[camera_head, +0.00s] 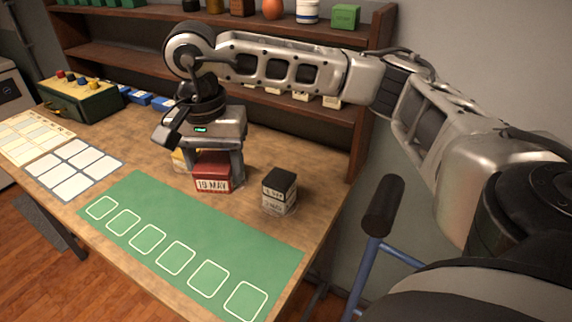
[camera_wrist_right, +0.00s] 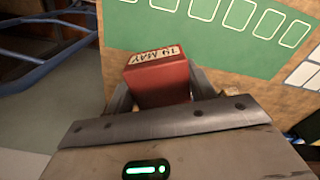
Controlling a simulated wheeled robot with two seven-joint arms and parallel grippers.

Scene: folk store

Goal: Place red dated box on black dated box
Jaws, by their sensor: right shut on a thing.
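The red dated box (camera_head: 212,172) has a pale label reading "19 MAY" on its front. My right gripper (camera_head: 215,160) comes down over it from above and is shut on it. In the right wrist view the red box (camera_wrist_right: 159,80) sits between the two fingers. I cannot tell whether it touches the table. The black dated box (camera_head: 279,190) stands upright on the table to the right of the red box, apart from it. It has a black top and a pale lower part with dark writing. My left gripper is not in view.
A yellow thing (camera_head: 180,158) stands partly hidden behind the red box. A green mat (camera_head: 190,250) with white outlined squares lies in front, with nothing on it. White cards (camera_head: 75,170) and a green-yellow box with knobs (camera_head: 82,100) are at left. A shelf (camera_head: 130,48) runs behind.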

